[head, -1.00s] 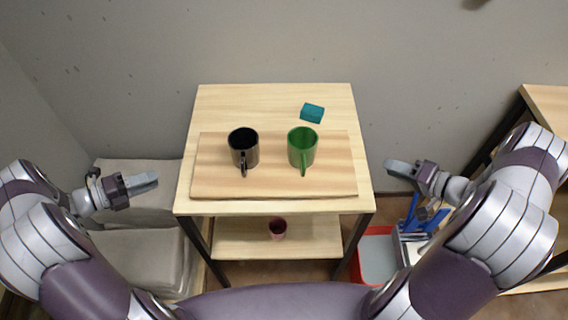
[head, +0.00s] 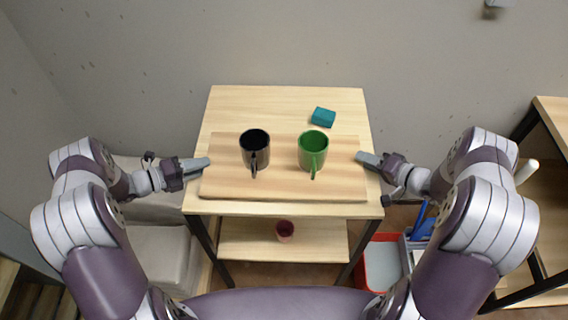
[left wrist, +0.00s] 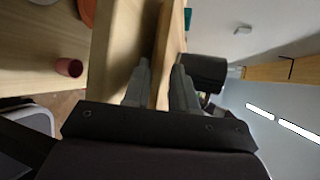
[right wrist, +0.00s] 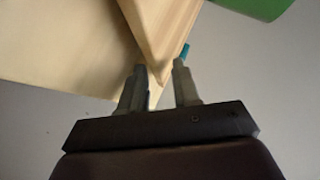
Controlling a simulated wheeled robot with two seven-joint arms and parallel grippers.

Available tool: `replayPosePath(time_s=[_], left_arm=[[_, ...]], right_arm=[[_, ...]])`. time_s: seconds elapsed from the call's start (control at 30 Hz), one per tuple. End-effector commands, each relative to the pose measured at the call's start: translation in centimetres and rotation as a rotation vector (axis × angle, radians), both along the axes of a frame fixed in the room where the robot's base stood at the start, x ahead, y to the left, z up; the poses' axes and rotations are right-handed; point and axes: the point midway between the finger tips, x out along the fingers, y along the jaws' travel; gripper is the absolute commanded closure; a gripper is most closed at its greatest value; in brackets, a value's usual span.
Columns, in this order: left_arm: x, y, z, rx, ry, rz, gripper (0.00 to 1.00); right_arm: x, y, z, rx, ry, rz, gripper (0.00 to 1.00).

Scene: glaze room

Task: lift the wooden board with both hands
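The wooden board (head: 285,187) lies flat on the small table, with a black mug (head: 254,147) and a green mug (head: 313,150) standing on it. My left gripper (head: 208,163) is at the board's left edge; in the left wrist view its open fingers (left wrist: 161,75) stand on either side of the board's edge (left wrist: 171,40). My right gripper (head: 361,157) is at the board's right edge; in the right wrist view its fingers (right wrist: 158,72) are apart, with a corner of the board (right wrist: 166,30) reaching between them. Neither gripper is closed on the board.
The table (head: 290,99) also bears a teal block (head: 323,117) behind the board. A pink cup (head: 285,230) stands on the lower shelf. A red bin (head: 365,270) sits on the floor at right. Pale stacked sacks (head: 155,250) are at left, and another table (head: 553,108) is at far right.

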Motion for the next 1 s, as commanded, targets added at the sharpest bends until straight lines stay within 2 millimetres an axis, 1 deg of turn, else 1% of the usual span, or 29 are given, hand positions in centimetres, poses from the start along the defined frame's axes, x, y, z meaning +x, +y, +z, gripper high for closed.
replayPosePath(time_s=[0.1,0.37,0.4,0.47,0.5,0.77,0.9,1.0], left_arm=[[0.3,-0.5,-0.1,0.000,0.000,0.000,0.74],[0.4,-0.6,-0.2,0.000,0.000,0.001,0.74],[0.4,-0.6,-0.2,0.000,0.000,0.001,0.77],[0.4,-0.6,-0.2,0.000,0.000,0.001,0.97],[0.4,-0.6,-0.2,0.000,0.000,0.001,1.00],[0.4,-0.6,-0.2,0.001,0.000,0.001,1.00],[0.4,-0.6,0.3,0.001,-0.002,0.001,1.00],[0.4,-0.6,1.2,0.001,-0.002,0.001,1.00]], right_arm=[[0.4,0.4,-0.3,0.000,0.001,0.002,0.69],[0.5,0.5,-0.3,-0.001,0.001,0.000,0.69],[0.5,0.5,-0.3,-0.001,0.001,0.000,0.72],[0.5,0.5,-0.3,0.000,0.000,0.000,0.91],[0.5,0.5,-0.3,-0.001,0.001,0.000,1.00],[0.5,0.4,-0.3,-0.003,0.000,0.000,1.00],[0.6,0.4,0.2,-0.003,-0.004,0.001,1.00],[0.6,0.4,1.2,-0.004,-0.005,0.001,1.00]])
